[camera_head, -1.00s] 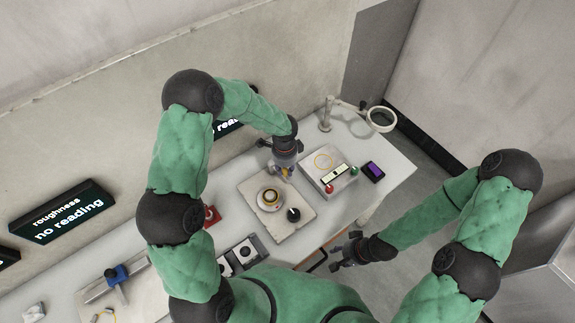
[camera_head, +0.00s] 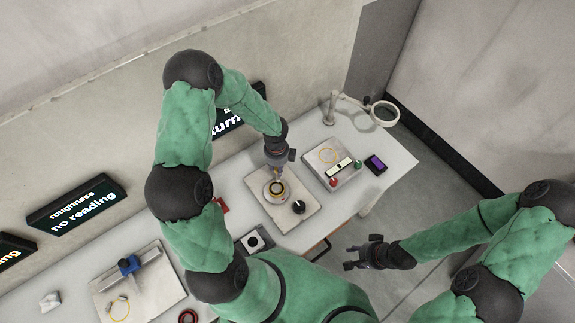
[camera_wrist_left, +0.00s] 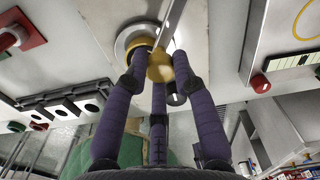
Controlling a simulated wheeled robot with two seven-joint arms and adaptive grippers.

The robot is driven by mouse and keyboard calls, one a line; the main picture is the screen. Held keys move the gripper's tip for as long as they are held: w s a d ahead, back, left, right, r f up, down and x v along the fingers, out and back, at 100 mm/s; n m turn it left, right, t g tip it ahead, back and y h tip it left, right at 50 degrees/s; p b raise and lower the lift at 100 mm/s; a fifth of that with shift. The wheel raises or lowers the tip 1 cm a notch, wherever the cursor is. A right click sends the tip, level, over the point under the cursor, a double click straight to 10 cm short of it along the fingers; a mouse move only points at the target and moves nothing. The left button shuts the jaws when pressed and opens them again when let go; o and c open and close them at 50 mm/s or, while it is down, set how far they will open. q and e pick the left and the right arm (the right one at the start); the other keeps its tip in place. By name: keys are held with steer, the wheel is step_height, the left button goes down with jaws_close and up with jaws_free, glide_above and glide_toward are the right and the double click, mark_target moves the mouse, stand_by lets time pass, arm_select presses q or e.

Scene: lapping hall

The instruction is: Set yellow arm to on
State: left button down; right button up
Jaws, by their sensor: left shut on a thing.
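A square pale plate (camera_head: 301,219) on the bench carries a round disc with a yellow-and-dark ring (camera_head: 276,190) and a black knob (camera_head: 299,207). My left gripper (camera_head: 277,174) is over the far edge of the disc, fingers pointing down. In the left wrist view its fingers are shut on the rounded yellow end of the yellow arm (camera_wrist_left: 160,68), beside the silver disc (camera_wrist_left: 124,42). A bright metal rod (camera_wrist_left: 172,22) runs up from there. The arm's on mark cannot be made out. My right gripper (camera_head: 350,257) is open and empty, off the bench's front edge.
A panel with red and green knobs (camera_head: 350,177) and a purple-screened device (camera_head: 375,164) stand to the right. A ring lamp (camera_head: 385,114) is at the back right. A black-topped box (camera_head: 254,241) sits front left. Displays (camera_head: 75,208) line the wall.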

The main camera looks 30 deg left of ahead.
arm_select(q)
steer(key=shift+a, duration=0.15)
stand_by(0.3)
steer(key=c, duration=1)
jaws_free()
steer(key=shift+r, duration=0.1)
step_height(320, 180, up, 12)
